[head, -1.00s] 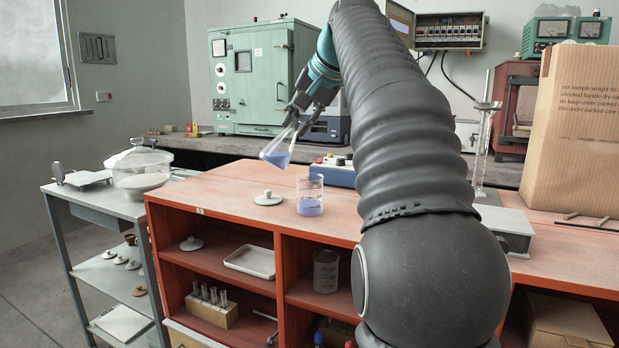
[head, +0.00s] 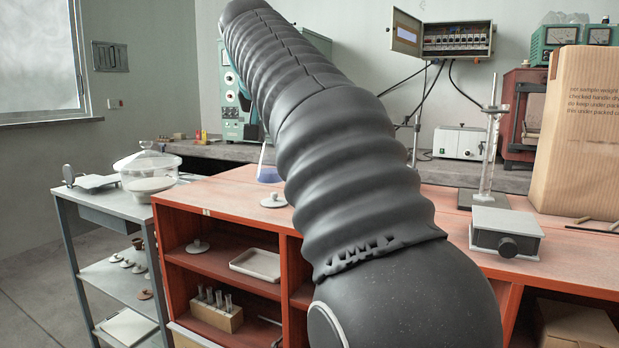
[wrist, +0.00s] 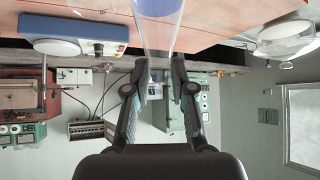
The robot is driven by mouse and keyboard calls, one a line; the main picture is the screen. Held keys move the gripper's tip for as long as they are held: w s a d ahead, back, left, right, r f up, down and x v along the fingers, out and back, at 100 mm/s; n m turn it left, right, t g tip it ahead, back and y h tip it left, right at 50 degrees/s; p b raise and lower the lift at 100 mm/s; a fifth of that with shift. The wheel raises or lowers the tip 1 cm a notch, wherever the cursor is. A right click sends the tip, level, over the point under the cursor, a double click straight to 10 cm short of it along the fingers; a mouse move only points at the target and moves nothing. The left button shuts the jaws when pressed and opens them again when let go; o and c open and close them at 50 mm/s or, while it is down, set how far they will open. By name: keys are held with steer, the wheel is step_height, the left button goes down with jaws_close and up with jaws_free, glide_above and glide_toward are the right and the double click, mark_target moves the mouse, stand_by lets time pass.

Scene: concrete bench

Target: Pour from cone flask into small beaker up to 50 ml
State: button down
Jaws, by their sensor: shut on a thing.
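The cone flask (head: 268,172) stands about upright with blue liquid in its bottom, near the far edge of the red bench, partly covered by my arm in the head view. I cannot tell whether it touches the bench. In the wrist view, which is upside down, its clear body (wrist: 158,25) runs up from between the fingers. My gripper (wrist: 159,76) is shut on the flask's narrow end.
A white lid (head: 273,200) lies on the bench near the flask. A glass desiccator (head: 148,172) stands on the grey side cart at left. A blue instrument (wrist: 75,35) shows in the wrist view. A grey box (head: 506,232), a glass column stand and a carton (head: 585,140) are at right.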

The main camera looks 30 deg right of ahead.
steer(key=shift+d, duration=0.1)
steer(key=shift+r+p, duration=0.9)
steer(key=shift+r, duration=0.6)
